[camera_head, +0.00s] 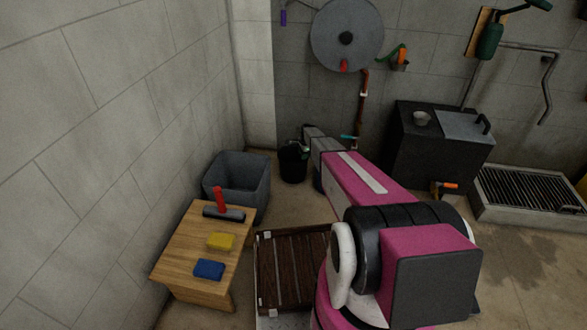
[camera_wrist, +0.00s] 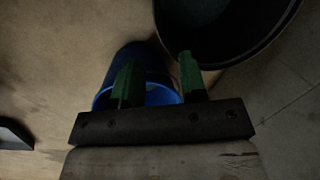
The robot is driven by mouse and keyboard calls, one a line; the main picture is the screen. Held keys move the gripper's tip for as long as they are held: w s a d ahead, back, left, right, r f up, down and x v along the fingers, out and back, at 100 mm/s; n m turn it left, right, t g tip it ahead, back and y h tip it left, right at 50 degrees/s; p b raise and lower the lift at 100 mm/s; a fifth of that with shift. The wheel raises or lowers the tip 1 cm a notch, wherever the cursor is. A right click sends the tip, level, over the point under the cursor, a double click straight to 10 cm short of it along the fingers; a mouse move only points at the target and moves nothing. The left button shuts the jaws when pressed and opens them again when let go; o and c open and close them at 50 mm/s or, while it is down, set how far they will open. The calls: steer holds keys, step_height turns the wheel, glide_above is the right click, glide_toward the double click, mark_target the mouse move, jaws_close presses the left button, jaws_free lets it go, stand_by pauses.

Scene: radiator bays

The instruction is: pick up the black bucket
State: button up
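The black bucket (camera_head: 293,166) stands on the floor by the back wall, left of my arm in the head view. In the wrist view its round, dark opening and rim (camera_wrist: 222,62) fill the top right, partly cut off by the frame. My gripper (camera_wrist: 157,70) is open, its two green fingers apart with nothing held between them. The right fingertip overlaps or lies close to the bucket's rim; I cannot tell if they touch. In the head view my gripper (camera_head: 300,147) is small and close to the bucket's top.
A blue bucket (camera_wrist: 160,96) is below my fingers in the wrist view. A grey bin (camera_head: 237,178) and a wooden bench (camera_head: 190,250) with a red-handled tool (camera_head: 222,212), yellow sponge (camera_head: 221,241) and blue sponge (camera_head: 209,269) stand left. A black sink cabinet (camera_head: 425,160) stands right.

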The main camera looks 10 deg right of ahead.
glide_above(299, 167)
steer(key=d, duration=0.1)
steer(key=f, duration=0.5)
steer(key=shift+s+f, duration=0.1)
steer(key=shift+s, duration=0.1)
steer(key=shift+w+a+f, duration=0.1)
steer(key=shift+a+f, duration=0.1)
steer(key=shift+f, duration=0.7)
steer(key=shift+w+a+f, duration=0.1)
steer(key=shift+a+f, duration=0.1)
steer(key=shift+f, duration=0.65)
steer(key=shift+a+f, duration=0.2)
steer(key=shift+f, duration=0.7)
jaws_close()
steer(key=shift+r, duration=0.1)
